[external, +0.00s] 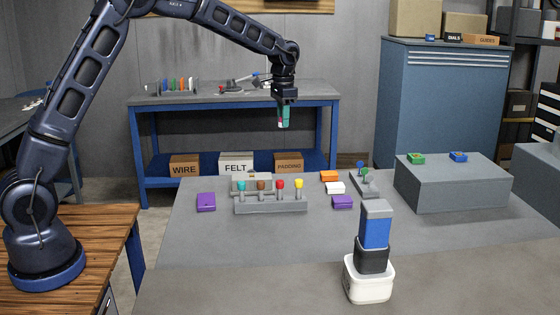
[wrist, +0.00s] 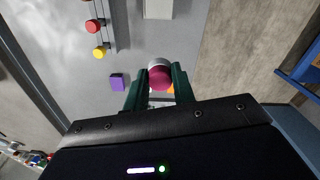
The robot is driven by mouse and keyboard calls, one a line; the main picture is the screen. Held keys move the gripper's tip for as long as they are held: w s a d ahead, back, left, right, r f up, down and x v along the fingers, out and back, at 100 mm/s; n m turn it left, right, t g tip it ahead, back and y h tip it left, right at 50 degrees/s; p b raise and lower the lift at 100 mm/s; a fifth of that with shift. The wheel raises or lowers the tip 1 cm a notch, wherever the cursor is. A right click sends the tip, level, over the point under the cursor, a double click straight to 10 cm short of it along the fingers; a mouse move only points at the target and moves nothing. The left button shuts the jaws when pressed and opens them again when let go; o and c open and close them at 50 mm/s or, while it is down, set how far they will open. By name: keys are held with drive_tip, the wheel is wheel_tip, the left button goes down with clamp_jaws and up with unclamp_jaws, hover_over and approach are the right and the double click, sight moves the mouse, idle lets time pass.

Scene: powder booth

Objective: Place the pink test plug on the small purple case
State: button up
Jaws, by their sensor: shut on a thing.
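My gripper (external: 284,118) hangs above the far side of the grey table, fingers pointing down. In the wrist view its green fingers (wrist: 158,88) are shut on the pink test plug (wrist: 160,78), which shows a round pink head and a pale grey part. In the external view the plug is mostly hidden between the fingers. The small purple case (external: 342,202) lies flat on the table, below and to the right of my gripper, with nothing on it. It also shows in the wrist view (wrist: 118,82), left of the fingers. A larger purple case (external: 206,201) lies farther left.
A grey rack (external: 270,207) with teal, brown, red and yellow plugs stands between the purple cases. An orange case (external: 328,176) and white case (external: 335,188) lie behind the small purple one. A stack with a blue block (external: 375,232) stands in front right. A grey box (external: 453,187) stands right.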

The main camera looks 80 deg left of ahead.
sight(342, 198)
drive_tip(key=w+d+m, duration=0.3)
drive_tip(key=w+d, duration=1.1)
drive_tip(key=w, duration=0.3)
drive_tip(key=f, duration=1.9)
drive_tip(key=shift+w+d+f, duration=0.15)
drive_tip(key=shift+w+d, duration=0.05)
drive_tip(key=shift+f, duration=0.1)
drive_tip(key=o, duration=1)
drive_tip(key=shift+c, duration=0.2)
